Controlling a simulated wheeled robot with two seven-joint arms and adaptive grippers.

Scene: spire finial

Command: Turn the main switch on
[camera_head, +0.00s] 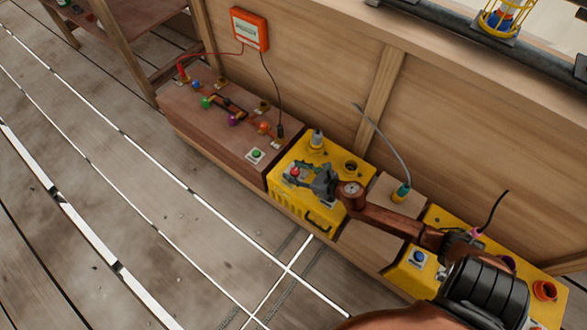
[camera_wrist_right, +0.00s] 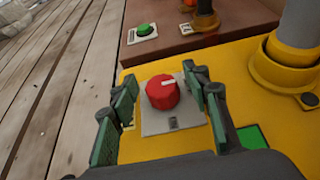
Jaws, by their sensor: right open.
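The main switch is a red round knob (camera_wrist_right: 162,92) with a white pointer mark, on a grey square plate (camera_wrist_right: 172,122). The mark points to the right in the right wrist view. The plate sits on top of a yellow box (camera_head: 284,191). In the head view the red knob (camera_head: 295,171) shows just beyond my fingertips. My right gripper (camera_wrist_right: 162,80) is open, with its green-padded fingers on either side of the knob. Gaps show between the fingers and the knob. My left gripper is not in view.
Left of the yellow box is a brown bench section with a green button (camera_head: 256,154) and coloured knobs. A grey plug (camera_head: 317,139) and an empty socket (camera_head: 350,166) are on the yellow box. An orange meter (camera_head: 249,29) hangs on the wooden wall.

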